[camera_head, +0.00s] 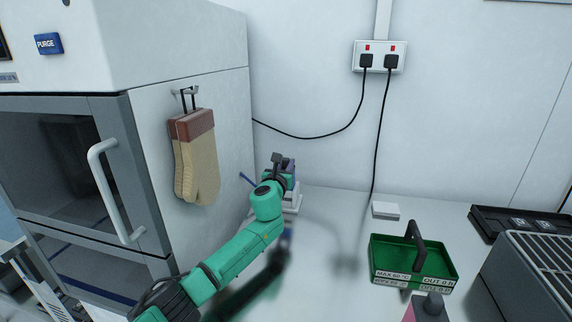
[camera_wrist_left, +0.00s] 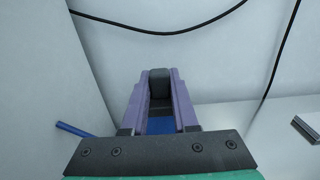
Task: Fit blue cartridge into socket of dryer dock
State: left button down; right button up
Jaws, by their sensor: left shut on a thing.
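My left gripper (camera_head: 291,166) is at the back of the bench, beside the oven's side wall. In the left wrist view its purple fingers (camera_wrist_left: 160,100) are shut on the blue cartridge (camera_wrist_left: 160,125), which shows as a blue face with a dark grey block above it. In the head view my arm hides most of the cartridge. A white stepped base (camera_head: 293,202), seemingly the dryer dock, stands just below the gripper, partly covered by my arm. Its socket is hidden, and I cannot tell whether the cartridge touches it. My right gripper is not in view.
A blue rod (camera_head: 246,178) sticks out left of the gripper. The oven (camera_head: 190,70) bears hanging mitts (camera_head: 194,155). A green handled tray (camera_head: 440,270), a small white block (camera_head: 385,210) and a black tray (camera_head: 495,222) are on the right. Cables hang from the wall socket (camera_head: 380,55).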

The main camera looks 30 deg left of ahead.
pick_arm(q)
jog(key=shift+f+b, duration=0.8)
jog(key=shift+f, duration=0.3)
jog(key=c, duration=0.6)
grip_release()
jog(key=shift+r, duration=0.1)
jog(key=shift+s+d, duration=0.1)
jog(key=shift+s, duration=0.4)
jog(key=v, duration=1.3)
jog(key=shift+s+d+p, duration=0.15)
jog(key=shift+s+p, duration=0.15)
jog(key=shift+p, duration=0.1)
